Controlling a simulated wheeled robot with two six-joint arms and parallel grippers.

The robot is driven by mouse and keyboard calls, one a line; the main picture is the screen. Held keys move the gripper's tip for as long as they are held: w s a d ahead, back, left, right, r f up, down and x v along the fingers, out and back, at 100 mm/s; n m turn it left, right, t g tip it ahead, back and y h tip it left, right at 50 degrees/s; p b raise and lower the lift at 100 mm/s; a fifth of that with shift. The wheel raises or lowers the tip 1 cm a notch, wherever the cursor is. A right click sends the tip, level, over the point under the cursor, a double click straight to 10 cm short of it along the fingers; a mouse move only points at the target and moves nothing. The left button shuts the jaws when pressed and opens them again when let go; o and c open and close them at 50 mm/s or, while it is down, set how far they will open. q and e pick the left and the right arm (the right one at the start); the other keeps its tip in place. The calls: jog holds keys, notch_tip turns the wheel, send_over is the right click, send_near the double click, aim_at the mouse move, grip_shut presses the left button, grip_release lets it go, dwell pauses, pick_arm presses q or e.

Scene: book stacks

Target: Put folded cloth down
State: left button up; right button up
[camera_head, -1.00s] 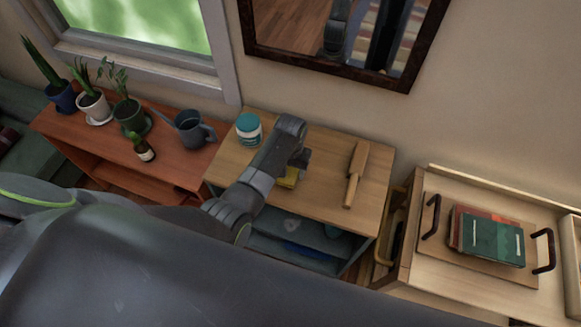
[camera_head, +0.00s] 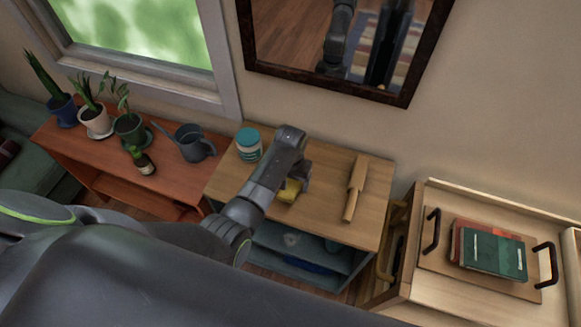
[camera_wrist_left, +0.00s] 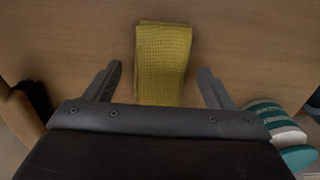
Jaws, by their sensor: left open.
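A yellow folded cloth (camera_head: 289,191) lies on the light wood top of a small cabinet (camera_head: 328,220) in the head view. My left gripper (camera_head: 297,180) is right by it, and my arm partly covers the cloth in that view. In the left wrist view the cloth (camera_wrist_left: 163,62) lies flat on the wood, between and ahead of the two spread fingers of my left gripper (camera_wrist_left: 158,82). The gripper is open, with a gap between each finger and the cloth. My right gripper does not show.
On the left, a reddish shelf holds potted plants (camera_head: 128,125), a bottle (camera_head: 142,160) and a watering can (camera_head: 194,143). On the right, books (camera_head: 489,250) lie on a tray (camera_head: 440,262).

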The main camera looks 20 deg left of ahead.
aim_at(291, 184)
pick_arm(q)
notch_tip(291, 184, up, 11)
jog(key=shift+b, duration=0.3)
jog(key=shift+f, duration=0.1)
dwell(0.4)
